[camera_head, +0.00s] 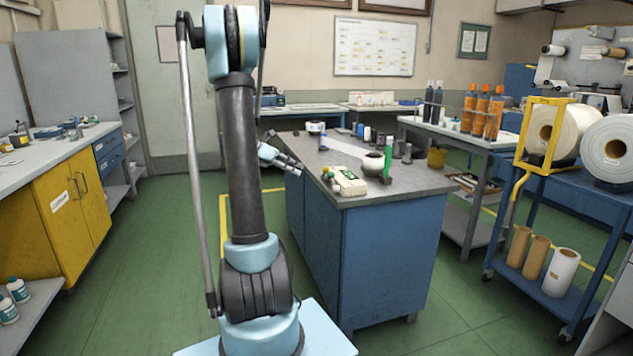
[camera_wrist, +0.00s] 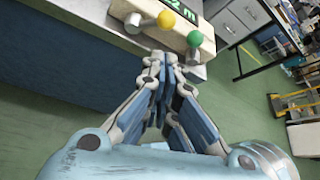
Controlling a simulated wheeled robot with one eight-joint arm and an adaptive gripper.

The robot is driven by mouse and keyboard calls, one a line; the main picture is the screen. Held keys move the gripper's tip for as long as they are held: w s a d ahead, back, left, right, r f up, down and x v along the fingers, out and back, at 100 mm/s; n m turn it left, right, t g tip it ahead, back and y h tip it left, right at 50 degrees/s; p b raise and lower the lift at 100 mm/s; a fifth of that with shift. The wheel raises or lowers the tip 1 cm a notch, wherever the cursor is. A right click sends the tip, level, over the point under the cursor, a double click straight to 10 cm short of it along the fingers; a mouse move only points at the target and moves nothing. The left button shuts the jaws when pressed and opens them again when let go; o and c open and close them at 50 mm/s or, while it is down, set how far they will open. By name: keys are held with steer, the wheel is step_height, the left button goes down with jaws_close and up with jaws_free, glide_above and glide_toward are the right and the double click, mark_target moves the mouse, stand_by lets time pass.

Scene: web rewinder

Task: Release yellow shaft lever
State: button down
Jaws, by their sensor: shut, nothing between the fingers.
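My gripper (camera_wrist: 167,72) is shut and empty in the wrist view. Its fingertips point at the bench edge, just below a cream box (camera_wrist: 150,30) with a green display. A yellow ball knob (camera_wrist: 166,18) and a green ball knob (camera_wrist: 195,38) stand out from the box, just beyond the fingertips. In the head view my gripper (camera_head: 293,169) is beside the left edge of the blue bench, near the cream box (camera_head: 350,186). Whether this yellow knob is the shaft lever's end, I cannot tell. Contact between fingertips and box is unclear.
The grey bench top (camera_head: 415,180) holds several bottles and small parts. A blue cart (camera_head: 530,284) at the right carries large white rolls and a yellow frame (camera_head: 551,130). A yellow cabinet (camera_head: 70,205) stands at the left. Green floor is open between them.

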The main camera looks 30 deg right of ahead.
mark_target(324, 173)
steer(key=x, duration=1)
stand_by(0.4)
steer(key=shift+r, duration=0.15)
steer(key=shift+g, duration=0.3)
